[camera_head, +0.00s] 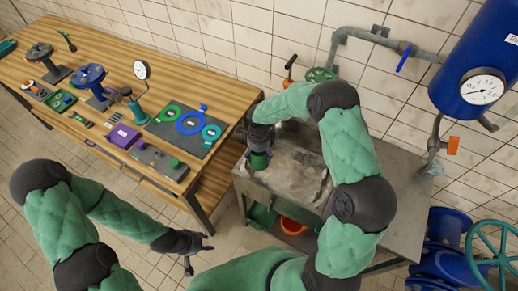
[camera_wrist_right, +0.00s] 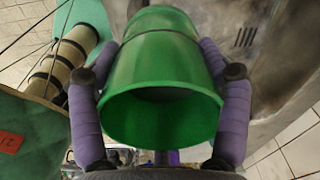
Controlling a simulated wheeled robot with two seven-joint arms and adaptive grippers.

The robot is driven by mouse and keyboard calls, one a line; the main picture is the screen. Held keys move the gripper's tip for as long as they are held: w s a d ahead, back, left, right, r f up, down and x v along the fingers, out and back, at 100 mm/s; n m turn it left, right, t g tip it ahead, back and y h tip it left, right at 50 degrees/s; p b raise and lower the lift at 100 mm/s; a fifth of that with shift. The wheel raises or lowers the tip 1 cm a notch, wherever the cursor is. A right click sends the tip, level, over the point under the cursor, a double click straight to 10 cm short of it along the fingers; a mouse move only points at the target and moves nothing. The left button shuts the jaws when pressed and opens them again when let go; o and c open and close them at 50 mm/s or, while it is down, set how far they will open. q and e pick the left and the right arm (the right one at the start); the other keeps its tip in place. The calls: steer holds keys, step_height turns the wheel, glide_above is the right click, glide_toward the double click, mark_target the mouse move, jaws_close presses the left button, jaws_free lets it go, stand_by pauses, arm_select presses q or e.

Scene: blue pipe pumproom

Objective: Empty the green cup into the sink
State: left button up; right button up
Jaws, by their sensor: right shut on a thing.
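The green cup (camera_head: 259,161) is at the left end of the metal sink (camera_head: 290,183), held in my right gripper (camera_head: 258,142). In the right wrist view the cup (camera_wrist_right: 160,65) fills the middle, with its wide open rim facing the camera and its narrower end away. The two purple fingers of my right gripper (camera_wrist_right: 160,50) press on both sides of it. The inside looks dark green; I cannot tell whether anything is in it. My left gripper (camera_head: 197,252) is open and empty over the floor, in front of the bench.
A wooden bench (camera_head: 215,85) with valves, gauges and a grey tool mat (camera_head: 188,127) stands left of the sink. A green bin (camera_head: 262,214) and an orange bucket (camera_head: 293,226) are under the sink. A blue tank (camera_head: 480,75) and blue pipework (camera_head: 447,240) are at right.

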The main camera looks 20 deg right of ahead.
steer(key=shift+w+d+m, duration=0.1)
steer(key=shift+w+m, duration=0.05)
steer(key=shift+m, duration=0.45)
